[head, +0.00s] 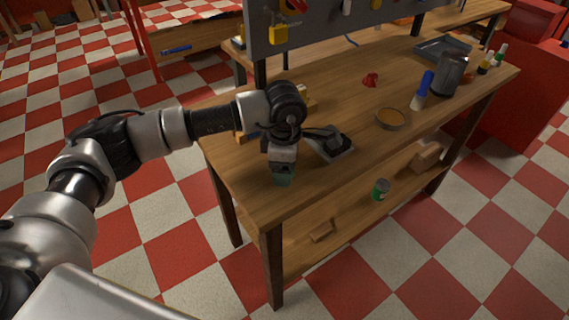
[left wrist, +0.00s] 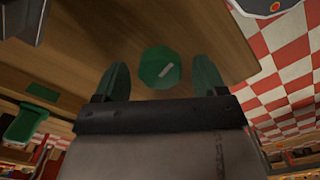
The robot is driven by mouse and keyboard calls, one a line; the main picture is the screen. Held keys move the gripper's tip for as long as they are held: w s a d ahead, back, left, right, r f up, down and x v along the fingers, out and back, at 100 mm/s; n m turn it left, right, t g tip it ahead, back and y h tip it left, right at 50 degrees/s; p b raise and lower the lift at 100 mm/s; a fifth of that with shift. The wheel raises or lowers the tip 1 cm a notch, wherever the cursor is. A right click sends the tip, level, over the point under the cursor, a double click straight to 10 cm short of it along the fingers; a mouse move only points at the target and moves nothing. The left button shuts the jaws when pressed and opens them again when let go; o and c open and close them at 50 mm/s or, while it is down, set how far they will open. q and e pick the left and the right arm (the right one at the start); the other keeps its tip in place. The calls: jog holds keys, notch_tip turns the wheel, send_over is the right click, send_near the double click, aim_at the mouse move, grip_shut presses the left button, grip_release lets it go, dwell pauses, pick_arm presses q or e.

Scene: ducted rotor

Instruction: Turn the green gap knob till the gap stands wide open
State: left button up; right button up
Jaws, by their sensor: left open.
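The green knob (left wrist: 160,68) shows in the left wrist view as a faceted round cap with a short pale line on its face. My left gripper (left wrist: 161,76) is open, with one greenish finger on each side of the knob and a visible gap on both sides. In the head view my left gripper (head: 283,179) points down over the near left part of the workbench, and the knob cannot be made out there. A grey device with a dark top (head: 330,143) lies just right of the gripper; I cannot read its gap. My right gripper is out of view.
The wooden workbench (head: 330,100) also holds a round tan dish (head: 390,118), a blue-handled brush (head: 422,90), a grey canister (head: 449,74) and a small red object (head: 370,80). A grey pegboard (head: 315,24) stands behind. A green can (head: 381,189) is on the lower shelf.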

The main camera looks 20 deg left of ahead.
pick_arm(q)
notch_tip(320, 180, up, 11)
jog(key=b, duration=0.1)
dwell(0.4)
jog(key=shift+f, duration=0.15)
